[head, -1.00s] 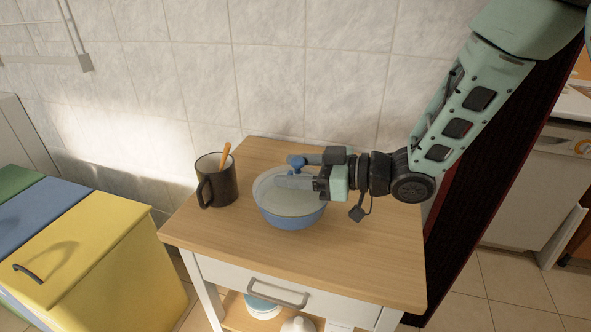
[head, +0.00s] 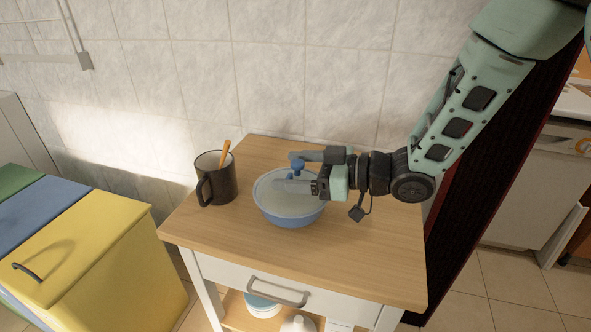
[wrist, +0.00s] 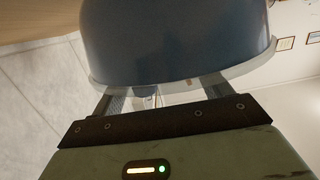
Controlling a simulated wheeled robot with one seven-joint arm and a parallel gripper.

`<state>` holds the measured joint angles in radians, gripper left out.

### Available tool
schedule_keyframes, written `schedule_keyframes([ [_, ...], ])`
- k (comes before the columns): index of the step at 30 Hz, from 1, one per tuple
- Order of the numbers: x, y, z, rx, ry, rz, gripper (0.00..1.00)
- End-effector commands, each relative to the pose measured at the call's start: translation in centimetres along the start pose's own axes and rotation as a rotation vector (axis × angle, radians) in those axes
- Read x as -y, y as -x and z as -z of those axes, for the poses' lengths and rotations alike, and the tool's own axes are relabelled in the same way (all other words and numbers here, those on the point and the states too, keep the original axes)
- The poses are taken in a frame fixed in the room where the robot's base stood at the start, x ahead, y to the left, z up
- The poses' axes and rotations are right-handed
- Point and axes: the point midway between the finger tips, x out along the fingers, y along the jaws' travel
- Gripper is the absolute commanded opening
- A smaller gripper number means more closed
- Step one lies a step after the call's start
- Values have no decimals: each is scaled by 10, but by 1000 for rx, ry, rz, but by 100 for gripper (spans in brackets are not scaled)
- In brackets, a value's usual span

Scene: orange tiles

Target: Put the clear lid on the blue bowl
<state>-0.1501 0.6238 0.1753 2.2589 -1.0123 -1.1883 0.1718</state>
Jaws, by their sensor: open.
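The blue bowl (head: 291,219) stands upright near the middle of the wooden table. The clear lid (head: 268,197) lies over its mouth and looks level, with its rim along the bowl's edge. The lid's blue knob (head: 297,167) stands up between the fingers of my gripper (head: 296,171), which is open just above the lid. In the wrist view the bowl (wrist: 180,35) appears upside down, with the pale lid rim (wrist: 237,72) against it. My gripper's fingers (wrist: 157,95) are spread apart there. Part of the lid is hidden behind the gripper.
A dark mug (head: 220,184) with an orange-brown handle sticking out stands left of the bowl. The wooden table top (head: 355,255) is clear in front and to the right. A tiled wall (head: 300,80) rises behind. Coloured bins (head: 95,245) stand at the left.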

Motion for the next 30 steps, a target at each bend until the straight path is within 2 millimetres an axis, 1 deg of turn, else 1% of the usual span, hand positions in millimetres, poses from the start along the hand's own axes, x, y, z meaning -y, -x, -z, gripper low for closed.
schedule_keyframes([
  [1,0,1,10,-1,2,0,78],
  [4,-1,20,5,0,0,-4,78],
  [12,-1,79,5,0,-1,-5,78],
  [15,-1,97,5,0,-1,-4,78],
  [18,-1,110,5,0,0,-2,78],
  [23,0,120,5,0,0,0,78],
  [30,0,121,6,0,0,0,78],
])
